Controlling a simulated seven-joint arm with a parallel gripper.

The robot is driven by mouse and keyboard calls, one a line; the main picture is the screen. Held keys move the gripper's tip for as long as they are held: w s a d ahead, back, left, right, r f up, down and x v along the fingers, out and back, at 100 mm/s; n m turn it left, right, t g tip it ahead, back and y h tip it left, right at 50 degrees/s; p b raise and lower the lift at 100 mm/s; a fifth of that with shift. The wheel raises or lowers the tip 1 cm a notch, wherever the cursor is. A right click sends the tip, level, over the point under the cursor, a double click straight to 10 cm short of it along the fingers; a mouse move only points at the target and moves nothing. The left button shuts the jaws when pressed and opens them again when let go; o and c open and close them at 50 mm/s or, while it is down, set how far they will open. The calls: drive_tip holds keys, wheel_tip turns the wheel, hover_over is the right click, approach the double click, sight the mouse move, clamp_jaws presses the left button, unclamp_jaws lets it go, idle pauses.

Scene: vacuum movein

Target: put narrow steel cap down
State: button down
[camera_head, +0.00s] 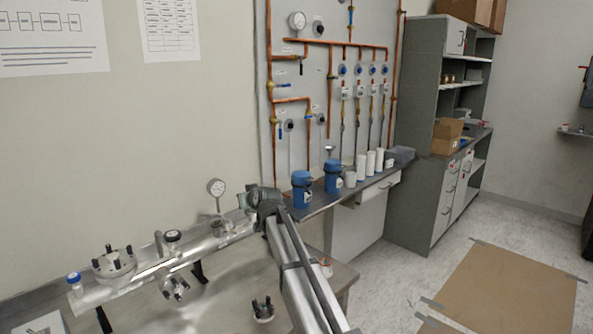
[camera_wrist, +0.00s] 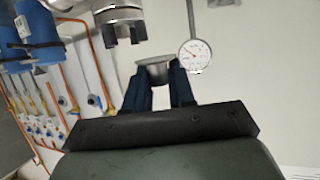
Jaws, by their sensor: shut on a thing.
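My gripper, seen in the wrist view (camera_wrist: 160,82), has two dark fingers shut on a small grey steel cap (camera_wrist: 154,66) with a wide, flared rim. In the head view my wrist and arm cover most of the gripper, and I cannot make out the cap clearly there. The gripper is beside the right end of a horizontal steel vacuum tube (camera_head: 205,246), near a round dial gauge (camera_head: 217,187). The gauge also shows in the wrist view (camera_wrist: 195,54), close to the cap. A steel fitting with dark clamps (camera_wrist: 120,18) is beyond the fingers; I cannot tell whether the cap touches anything.
The tube carries a clamped flange (camera_head: 114,264) and a blue knob (camera_head: 73,279). A loose-looking fitting with black knobs (camera_head: 263,309) stands on the steel bench (camera_head: 222,300). Blue containers (camera_head: 302,189) and white cylinders (camera_head: 371,162) line the back shelf. Copper pipes (camera_head: 331,43) cover the wall panel.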

drive_tip(key=s+d+m+t+h, duration=0.15)
drive_tip(key=s+d, duration=0.25)
drive_tip(key=d, duration=0.7)
drive_tip(key=s+d+f+m+h, duration=0.1)
drive_tip(key=s+d+m+h, duration=0.2)
drive_tip(key=d, duration=0.9)
drive_tip(key=s+d+m+h, duration=0.15)
drive_tip(key=s+d, duration=0.35)
drive_tip(key=d, duration=0.6)
drive_tip(key=w+a+n+g+y, duration=0.15)
drive_tip(key=w+a, duration=0.25)
drive_tip(key=a, duration=0.8)
drive_tip(key=w+a+r+n+y, duration=0.1)
drive_tip(key=w+a+n+y, duration=0.3)
drive_tip(key=a, duration=0.8)
drive_tip(key=w+a+n+y, duration=0.1)
drive_tip(key=w+a, duration=0.4)
drive_tip(key=a, duration=0.7)
drive_tip(key=s+a+r+n+g+y, duration=0.3)
drive_tip(key=a+n+g+y, duration=0.3)
drive_tip(key=a+n+g, duration=0.3)
drive_tip(key=shift+s+r+n+g, duration=0.35)
drive_tip(key=shift+r+n+g, duration=0.2)
drive_tip(key=shift+n+g, duration=0.3)
drive_tip(key=shift+y, duration=0.25)
drive_tip(key=shift+f, duration=0.1)
